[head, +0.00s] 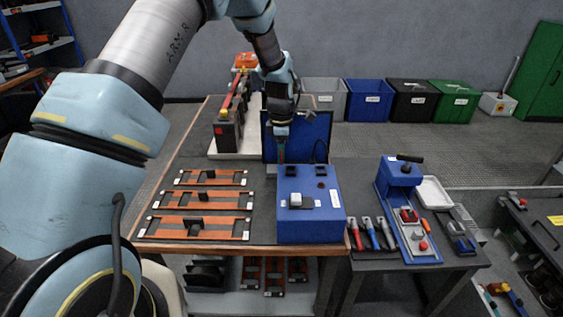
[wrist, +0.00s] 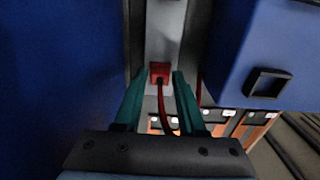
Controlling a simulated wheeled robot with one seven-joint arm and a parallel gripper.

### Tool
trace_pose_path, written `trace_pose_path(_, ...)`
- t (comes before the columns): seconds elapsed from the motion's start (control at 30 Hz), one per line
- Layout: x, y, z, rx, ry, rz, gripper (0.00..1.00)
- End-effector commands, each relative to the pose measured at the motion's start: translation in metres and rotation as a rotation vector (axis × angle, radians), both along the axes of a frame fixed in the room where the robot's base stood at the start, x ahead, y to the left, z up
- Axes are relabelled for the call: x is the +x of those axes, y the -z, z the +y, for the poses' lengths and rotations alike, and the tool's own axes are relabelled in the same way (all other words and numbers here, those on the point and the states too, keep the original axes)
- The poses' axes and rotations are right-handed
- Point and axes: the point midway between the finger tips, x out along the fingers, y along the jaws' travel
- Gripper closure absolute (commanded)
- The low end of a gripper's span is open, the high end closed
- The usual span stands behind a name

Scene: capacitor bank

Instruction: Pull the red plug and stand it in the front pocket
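The red plug (wrist: 160,70) sits against a pale grey strip in the wrist view, with a red cable running from it back between my fingers. My gripper (wrist: 160,78) has its two teal fingers open, one on each side of the plug, with a small gap visible on both sides. In the head view my gripper (head: 281,155) points down between the upright blue panel (head: 312,135) and the blue box (head: 310,225); the plug is hidden there. A dark-rimmed square pocket (wrist: 268,84) shows on a blue face at the right of the wrist view. I cannot tell whether it is the front pocket.
Orange busbar frames (head: 195,228) lie to the left on the bench. A side table to the right holds red and blue handled tools (head: 371,233) and a blue fixture (head: 398,180).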

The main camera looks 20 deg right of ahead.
Motion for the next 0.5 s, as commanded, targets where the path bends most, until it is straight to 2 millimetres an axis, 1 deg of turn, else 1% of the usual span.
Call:
trace_pose_path(0.03, 0.0, 0.0, -0.0001, 0.0, 0.0, 0.0, 0.67)
trace_pose_path(0.3, -0.0002, 0.0, -0.0001, 0.0, 0.0, 0.0, 0.98)
trace_pose_path(0.33, -0.0002, 0.0, -0.0001, 0.0, 0.0, 0.0, 1.0)
trace_pose_path(0.5, -0.0001, 0.0, -0.0002, 0.0, 0.0, 0.0, 1.0)
